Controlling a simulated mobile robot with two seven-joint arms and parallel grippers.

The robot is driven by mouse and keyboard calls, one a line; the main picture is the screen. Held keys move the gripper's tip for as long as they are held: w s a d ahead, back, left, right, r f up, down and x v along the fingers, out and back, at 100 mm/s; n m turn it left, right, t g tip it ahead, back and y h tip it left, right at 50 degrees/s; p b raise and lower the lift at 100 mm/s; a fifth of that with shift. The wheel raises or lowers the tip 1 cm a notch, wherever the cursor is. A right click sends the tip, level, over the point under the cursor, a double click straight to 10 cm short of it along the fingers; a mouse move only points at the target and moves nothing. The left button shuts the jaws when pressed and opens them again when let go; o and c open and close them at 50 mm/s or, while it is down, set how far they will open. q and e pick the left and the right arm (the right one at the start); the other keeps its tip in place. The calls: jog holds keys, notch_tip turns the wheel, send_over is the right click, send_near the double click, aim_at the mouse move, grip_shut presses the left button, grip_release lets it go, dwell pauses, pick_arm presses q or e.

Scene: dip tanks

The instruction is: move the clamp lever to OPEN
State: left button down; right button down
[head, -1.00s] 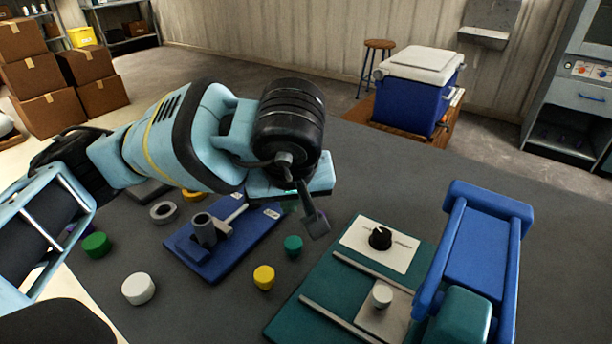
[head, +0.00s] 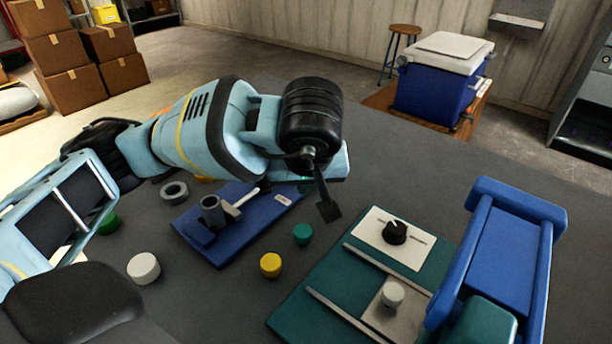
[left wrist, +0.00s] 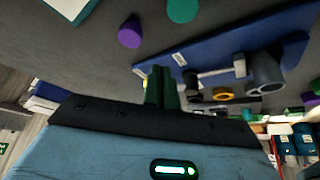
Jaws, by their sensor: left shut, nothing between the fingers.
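The clamp is a grey cylinder (head: 211,211) and block on a blue board (head: 215,251). Its pale lever (head: 246,197) slants up to the right in the head view. A small white label (head: 283,199) lies near the board's far right end; its text is too small to read. My left gripper (head: 304,186) is above and beyond the board's far right end, its fingers partly hidden. The left wrist view shows its dark green fingers (left wrist: 160,75) together and empty. There the lever (left wrist: 220,72) is right of the fingers, apart from them. My right gripper is not in view.
A white cap (head: 143,268), a yellow cap (head: 270,265) and a teal cap (head: 302,235) stand around the board. A green panel (head: 300,292) with a black knob (head: 394,232) and rails lies to the right. A grey ring (head: 174,192) is behind left.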

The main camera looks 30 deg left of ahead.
pick_arm(q)
jog(key=x, duration=0.5)
jog(key=shift+f, duration=0.1)
jog(key=w+a, duration=0.2)
jog(key=w, duration=0.1)
jog(key=shift+r, duration=0.4)
jog(key=shift+w+a, duration=0.15)
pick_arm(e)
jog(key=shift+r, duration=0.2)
pick_arm(q)
jog(key=shift+w, duration=0.1)
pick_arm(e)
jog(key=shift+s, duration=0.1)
